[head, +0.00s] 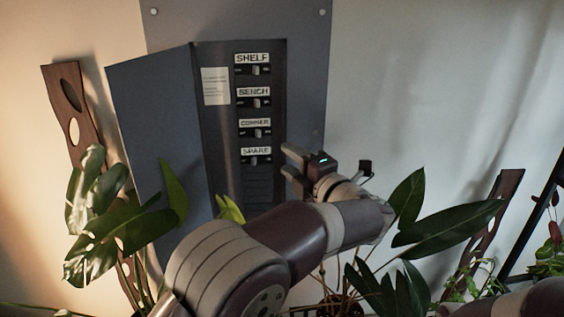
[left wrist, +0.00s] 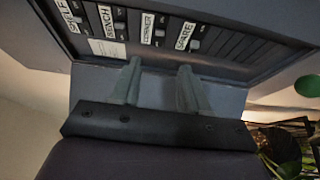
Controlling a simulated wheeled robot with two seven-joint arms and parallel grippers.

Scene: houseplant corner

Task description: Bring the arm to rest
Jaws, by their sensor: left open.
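My left gripper (head: 287,162) is open and empty, held in front of the lower right edge of the open breaker panel (head: 228,180). In the left wrist view its two fingers (left wrist: 157,84) stand apart with nothing between them, and the panel lies beyond. The panel has a column of switches labelled SHELF (head: 256,71), BENCH (head: 257,103), CORNER (head: 258,133) and SPARE (head: 254,161). The switch settings are too small to tell. My left arm reaches up from the bottom. My right gripper is out of view.
The panel's blue door (head: 155,125) stands open to the left. A split-leaf plant (head: 95,200) is at the left, and broad leaves (head: 445,222) are right of my left wrist. Wooden boards (head: 75,105) stand at both sides. The wall at upper right is clear.

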